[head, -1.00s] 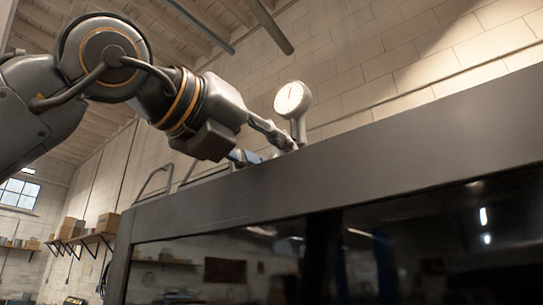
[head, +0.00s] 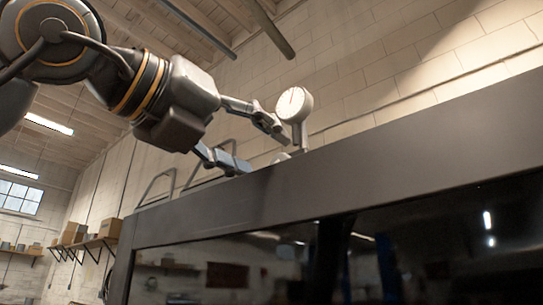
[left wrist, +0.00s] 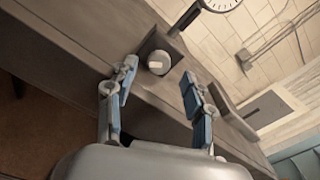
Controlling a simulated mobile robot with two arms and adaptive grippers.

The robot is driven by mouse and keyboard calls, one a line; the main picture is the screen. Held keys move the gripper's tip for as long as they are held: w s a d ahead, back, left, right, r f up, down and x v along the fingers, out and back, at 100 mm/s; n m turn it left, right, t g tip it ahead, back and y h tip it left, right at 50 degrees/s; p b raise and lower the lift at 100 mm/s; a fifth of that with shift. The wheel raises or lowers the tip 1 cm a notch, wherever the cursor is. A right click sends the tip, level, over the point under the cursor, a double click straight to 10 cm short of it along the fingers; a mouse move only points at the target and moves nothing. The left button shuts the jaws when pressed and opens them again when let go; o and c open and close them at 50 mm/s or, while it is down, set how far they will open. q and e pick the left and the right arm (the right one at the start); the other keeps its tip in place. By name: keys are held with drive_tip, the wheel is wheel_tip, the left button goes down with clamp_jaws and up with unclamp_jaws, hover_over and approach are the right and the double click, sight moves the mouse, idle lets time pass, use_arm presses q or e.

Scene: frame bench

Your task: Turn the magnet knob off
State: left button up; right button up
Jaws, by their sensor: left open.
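The magnet knob (left wrist: 157,62) shows in the left wrist view as a round grey knob with a pale bar, on the front of a dark block base. In the head view a small pale part (head: 281,157) low by the stand may be the knob; the bench edge hides most of the base. The dial gauge (head: 294,103) stands above it, its white face also partly cut off in the left wrist view (left wrist: 221,3). My left gripper (head: 262,150) is open and empty, its blue-padded fingers (left wrist: 159,80) spread to either side of the knob and apart from it. My right gripper is not seen.
The bench's dark front edge (head: 230,198) runs across the head view, with a dark glossy panel below. Thin metal loops (head: 160,186) rise behind the edge at left. A grey flat object (left wrist: 232,110) lies right of my fingers in the left wrist view.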

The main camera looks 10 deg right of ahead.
use_arm(q)
drive_tip(key=v, duration=0.8)
drive_tip(key=shift+s, duration=0.1)
